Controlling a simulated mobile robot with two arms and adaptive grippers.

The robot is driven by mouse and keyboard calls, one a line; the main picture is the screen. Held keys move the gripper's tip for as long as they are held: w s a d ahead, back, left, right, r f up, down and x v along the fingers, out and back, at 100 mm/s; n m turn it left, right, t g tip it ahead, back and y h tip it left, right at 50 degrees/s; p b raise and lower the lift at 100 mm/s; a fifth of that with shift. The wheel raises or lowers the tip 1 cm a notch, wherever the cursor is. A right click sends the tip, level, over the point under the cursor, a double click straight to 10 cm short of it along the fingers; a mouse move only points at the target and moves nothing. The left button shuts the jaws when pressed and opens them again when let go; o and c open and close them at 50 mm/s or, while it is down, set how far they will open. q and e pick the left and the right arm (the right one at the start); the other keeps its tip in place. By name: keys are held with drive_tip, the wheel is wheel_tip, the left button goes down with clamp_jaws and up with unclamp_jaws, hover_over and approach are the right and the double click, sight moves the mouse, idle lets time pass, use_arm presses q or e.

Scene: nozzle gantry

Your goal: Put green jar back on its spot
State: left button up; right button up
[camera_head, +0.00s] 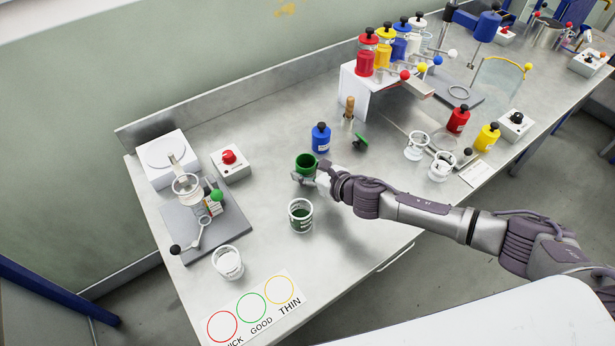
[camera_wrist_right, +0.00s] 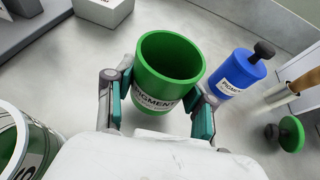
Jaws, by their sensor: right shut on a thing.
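The green jar (camera_head: 305,163) is an open cup with a pigment label, seen beside the blue jar in the head view. My right gripper (camera_head: 312,178) is shut around it, and the wrist view shows a finger on each side of the green jar (camera_wrist_right: 170,66). The jar looks upright; I cannot tell whether its base touches the table. A green lid with a black knob (camera_head: 361,141) lies on the table to the right; the lid also shows in the wrist view (camera_wrist_right: 291,134). My left gripper is not in view.
The blue jar (camera_head: 320,137) stands close behind the green jar. A clear cup with green contents (camera_head: 300,216) stands in front. A brush-like wooden handle (camera_head: 349,108) stands near the white raised shelf (camera_head: 362,95).

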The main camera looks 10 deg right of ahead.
drive_tip(key=shift+f, duration=1.5)
drive_tip(key=shift+f+b, duration=0.2)
drive_tip(key=shift+b, duration=0.1)
drive_tip(key=o, duration=1.1)
drive_tip(key=shift+o, duration=0.2)
drive_tip(key=shift+r, duration=0.2)
